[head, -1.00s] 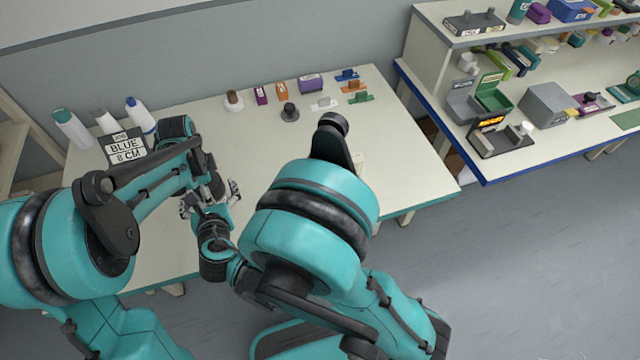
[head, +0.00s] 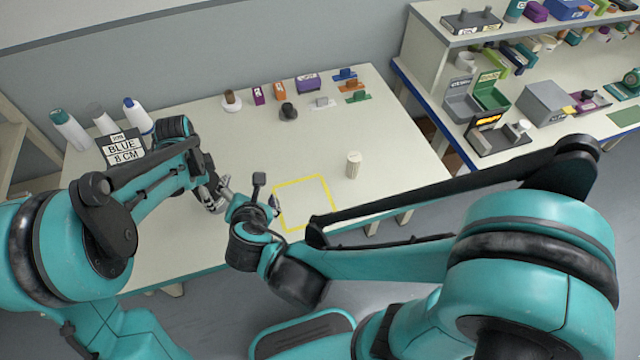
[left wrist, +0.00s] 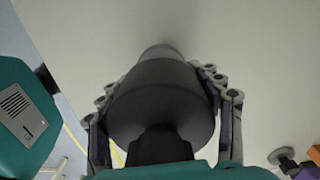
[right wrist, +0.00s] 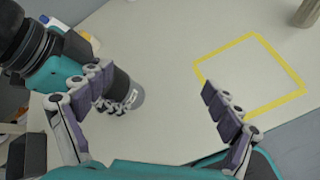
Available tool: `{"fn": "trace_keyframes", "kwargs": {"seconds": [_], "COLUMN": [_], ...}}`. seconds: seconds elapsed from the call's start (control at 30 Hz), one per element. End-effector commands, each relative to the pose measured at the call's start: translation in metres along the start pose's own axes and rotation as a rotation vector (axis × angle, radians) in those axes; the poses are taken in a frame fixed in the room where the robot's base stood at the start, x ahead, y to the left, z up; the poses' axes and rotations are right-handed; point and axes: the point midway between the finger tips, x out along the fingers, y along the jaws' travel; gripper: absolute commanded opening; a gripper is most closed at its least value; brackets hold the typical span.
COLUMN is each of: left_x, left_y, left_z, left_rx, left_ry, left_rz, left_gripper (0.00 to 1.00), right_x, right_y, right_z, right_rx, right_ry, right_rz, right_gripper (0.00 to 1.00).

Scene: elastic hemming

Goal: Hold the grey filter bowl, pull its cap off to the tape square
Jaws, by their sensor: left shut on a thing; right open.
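The grey filter bowl (right wrist: 128,88) is dark and rounded, with a lighter end, in the right wrist view. My left gripper (head: 214,192) is shut on it, its fingers around its sides; in the left wrist view a dark rounded body (left wrist: 160,100) fills the space between the fingers. The yellow tape square (head: 279,205) is empty where visible. I cannot make out the cap separately.
A pale ribbed cylinder (head: 354,165) stands right of the square. Bottles (head: 70,130) and a "BLUE 8 CM" sign (head: 123,150) stand at the table's left. Small coloured blocks (head: 308,83) and a dark knob (head: 288,111) line the back. The middle is clear.

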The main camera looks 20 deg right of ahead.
Motion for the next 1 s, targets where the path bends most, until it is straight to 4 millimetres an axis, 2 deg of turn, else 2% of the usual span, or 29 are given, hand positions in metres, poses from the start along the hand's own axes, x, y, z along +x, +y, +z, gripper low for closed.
{"fn": "trace_keyframes", "kwargs": {"seconds": [0.1,0.4,0.7,0.83,1.0], "left_x": [0.0,0.0,0.0,0.0,0.0], "left_y": [0.0,0.0,0.0,0.0,0.0], "left_z": [0.0,0.0,0.0,0.0,0.0], "left_rx": [0.0,0.0,0.0,0.0,0.0], "left_ry": [0.0,0.0,0.0,0.0,0.0], "left_rz": [0.0,0.0,0.0,0.0,0.0], "left_gripper": [0.18,0.18,0.18,0.18,0.18], "right_x": [0.0,-0.01,-0.032,-0.04,-0.045], "right_y": [-0.02,-0.068,-0.112,-0.122,-0.128], "right_z": [0.02,0.059,0.086,0.092,0.095], "right_rx": [0.204,0.769,1.35,1.522,1.634], "right_ry": [0.018,0.041,0.022,0.01,0.003], "right_rz": [-0.055,-0.188,-0.302,-0.331,-0.349], "right_gripper": [0.91,0.91,0.91,0.91,0.91]}}
